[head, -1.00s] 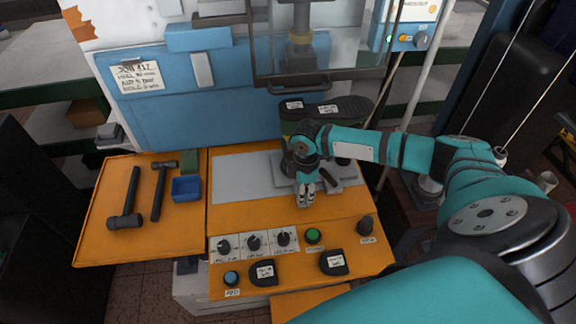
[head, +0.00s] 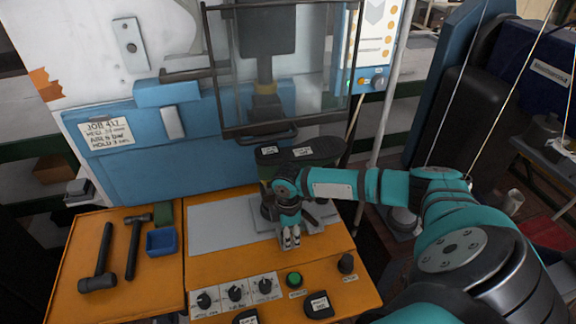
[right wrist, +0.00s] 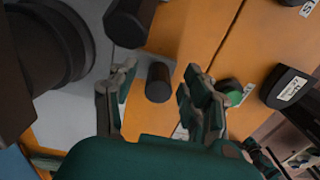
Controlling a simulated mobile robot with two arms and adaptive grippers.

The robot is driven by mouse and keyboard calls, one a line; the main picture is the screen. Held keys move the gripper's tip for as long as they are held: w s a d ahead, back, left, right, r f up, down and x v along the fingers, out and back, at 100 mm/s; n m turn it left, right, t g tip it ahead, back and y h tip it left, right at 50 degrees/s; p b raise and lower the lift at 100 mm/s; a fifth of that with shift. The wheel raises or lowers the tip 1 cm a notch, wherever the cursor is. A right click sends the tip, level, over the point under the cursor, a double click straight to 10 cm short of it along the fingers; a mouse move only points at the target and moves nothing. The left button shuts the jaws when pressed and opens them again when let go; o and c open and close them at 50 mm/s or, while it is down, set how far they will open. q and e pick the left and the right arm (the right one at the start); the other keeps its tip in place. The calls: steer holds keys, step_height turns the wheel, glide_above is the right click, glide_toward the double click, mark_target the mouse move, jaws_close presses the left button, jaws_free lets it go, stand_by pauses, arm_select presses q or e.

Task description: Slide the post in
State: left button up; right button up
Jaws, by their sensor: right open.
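My right gripper (head: 291,242) hangs over the grey base plate (head: 258,214) on the orange bench. In the right wrist view its fingers (right wrist: 152,100) are apart, and a short dark cylinder (right wrist: 158,82) shows in the space between them. I cannot tell whether it is the post or how far below the fingertips it lies. A larger dark cylindrical part (right wrist: 128,20) is near it. In the head view the gripper hides most of the parts on the plate. My left gripper is out of view.
A clear guard (head: 300,85) and the press ram stand behind. The front panel has a green button (head: 294,279), several dials and a black knob (head: 345,263). Two hammers (head: 137,240) and a blue tray (head: 162,240) lie on the left.

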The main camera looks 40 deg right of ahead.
steer(key=shift+a+r, duration=0.1)
step_height(320, 180, up, 7)
steer(key=shift+r, duration=0.15)
stand_by(0.8)
